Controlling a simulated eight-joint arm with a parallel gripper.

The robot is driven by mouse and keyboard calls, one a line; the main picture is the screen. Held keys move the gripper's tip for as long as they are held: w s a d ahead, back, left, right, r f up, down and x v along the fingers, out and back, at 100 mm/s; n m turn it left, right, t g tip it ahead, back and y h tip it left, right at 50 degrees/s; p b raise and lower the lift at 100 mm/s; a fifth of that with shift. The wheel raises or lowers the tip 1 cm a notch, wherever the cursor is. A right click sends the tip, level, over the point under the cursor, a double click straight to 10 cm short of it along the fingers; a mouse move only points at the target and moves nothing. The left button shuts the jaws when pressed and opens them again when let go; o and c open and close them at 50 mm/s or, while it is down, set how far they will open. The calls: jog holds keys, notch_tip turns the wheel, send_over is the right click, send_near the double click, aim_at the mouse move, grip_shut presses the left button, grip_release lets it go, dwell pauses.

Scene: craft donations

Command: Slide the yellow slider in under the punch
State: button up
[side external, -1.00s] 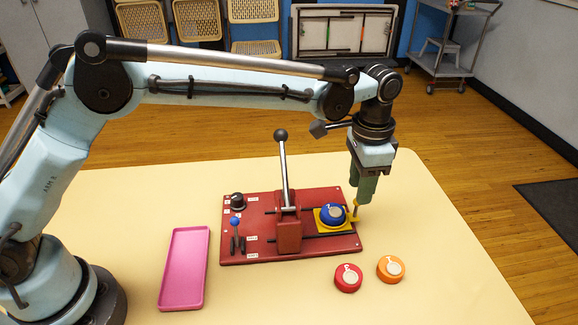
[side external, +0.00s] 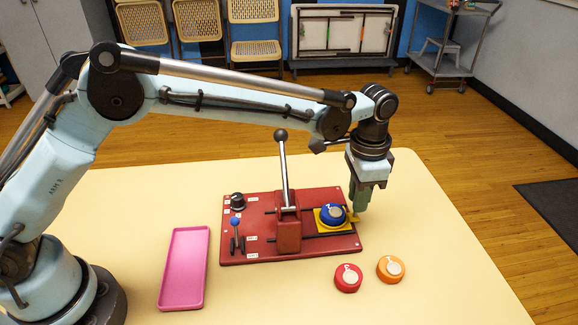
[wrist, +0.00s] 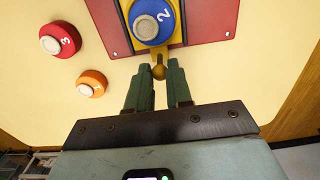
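The yellow slider (side external: 320,224) sits at the right end of its track on the red base, outside the punch (side external: 288,235). It carries a blue round piece (side external: 332,212), marked 2 in the wrist view (wrist: 163,17). My gripper (side external: 359,211) is low at the base's right edge. In the wrist view its green fingers (wrist: 158,76) are apart, with the knob in line with the gap near the tips; contact cannot be told. The punch's black-knobbed lever (side external: 284,170) stands upright.
The red base (side external: 235,257) also has a black dial (side external: 237,202) and a blue-tipped small lever (side external: 234,223). A red round piece (side external: 348,278) and an orange one (side external: 391,269) lie in front. A pink tray (side external: 184,268) lies left. The table's right side is clear.

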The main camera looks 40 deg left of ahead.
grip_shut()
jog(key=shift+s+a, duration=3.4)
jog(key=shift+a, duration=0.05)
jog(key=o, duration=0.6)
grip_release()
jog(key=shift+r, duration=0.1)
jog(key=shift+r, duration=3.65)
